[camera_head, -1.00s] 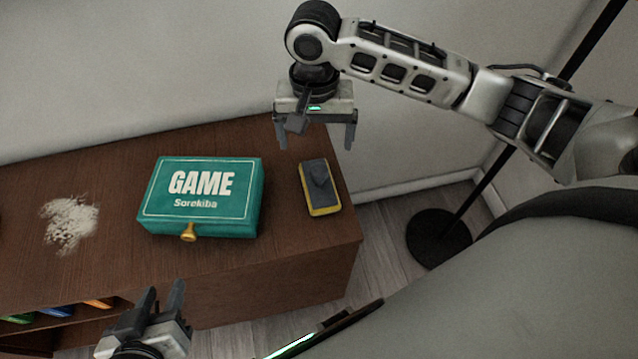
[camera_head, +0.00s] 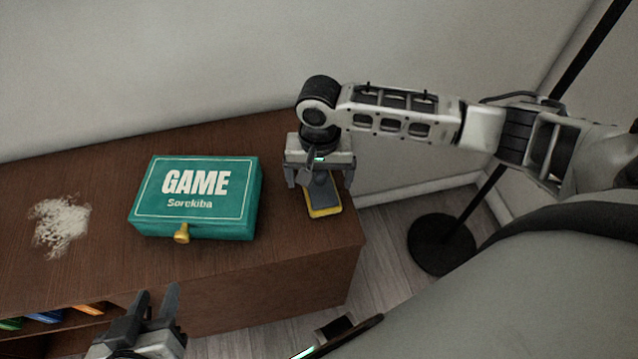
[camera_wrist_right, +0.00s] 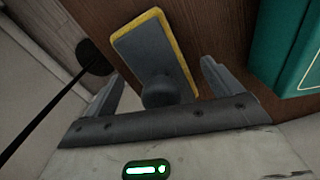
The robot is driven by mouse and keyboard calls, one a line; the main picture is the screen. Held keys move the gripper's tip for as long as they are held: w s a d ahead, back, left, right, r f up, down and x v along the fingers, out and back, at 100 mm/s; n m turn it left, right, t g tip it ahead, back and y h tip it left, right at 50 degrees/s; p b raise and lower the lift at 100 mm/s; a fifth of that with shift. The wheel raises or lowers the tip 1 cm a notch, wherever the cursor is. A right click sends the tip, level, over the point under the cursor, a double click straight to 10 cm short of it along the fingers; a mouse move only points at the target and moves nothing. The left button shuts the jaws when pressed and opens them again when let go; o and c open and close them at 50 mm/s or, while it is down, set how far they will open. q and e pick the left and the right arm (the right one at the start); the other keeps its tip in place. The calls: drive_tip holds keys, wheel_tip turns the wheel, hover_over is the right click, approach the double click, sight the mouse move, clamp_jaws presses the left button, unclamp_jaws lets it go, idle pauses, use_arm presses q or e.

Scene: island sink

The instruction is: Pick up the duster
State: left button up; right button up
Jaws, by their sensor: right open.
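The duster (camera_head: 325,205) is a grey block with a yellow edge and a dark knob-like handle. It lies at the right end of the brown cabinet top, and its far part is hidden under my right gripper in the head view. My right gripper (camera_head: 319,183) is open above it. In the right wrist view the duster (camera_wrist_right: 150,55) shows between the open fingers of the right gripper (camera_wrist_right: 165,85), its knob at the near end. My left gripper (camera_head: 153,308) is at the lower left, fingers pointing up, with a narrow gap between them, away from the duster.
A green game box (camera_head: 195,200) with a gold knob sits left of the duster. White powder (camera_head: 62,225) lies further left on the brown cabinet (camera_head: 275,240). A black stand base (camera_head: 440,243) is on the floor to the right. The wall is behind.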

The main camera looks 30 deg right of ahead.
drive_tip(key=shift+c, duration=0.3)
drive_tip(key=c, duration=1)
drive_tip(key=shift+c, duration=0.2)
drive_tip(key=shift+r, duration=0.1)
drive_tip(key=shift+r+p, duration=0.3)
drive_tip(key=shift+r, duration=0.35)
use_arm(q)
wheel_tip(320, 180, up, 2)
drive_tip(key=p, duration=0.4)
drive_tip(key=shift+a+g, duration=0.1)
drive_tip(key=shift+g, duration=0.2)
use_arm(e)
drive_tip(key=s+a+r, duration=0.9)
drive_tip(key=a+r, duration=0.1)
drive_tip(key=r, duration=0.1)
drive_tip(key=shift+s+a+r, duration=0.15)
drive_tip(key=shift+a+r, duration=0.1)
drive_tip(key=shift+r, duration=0.05)
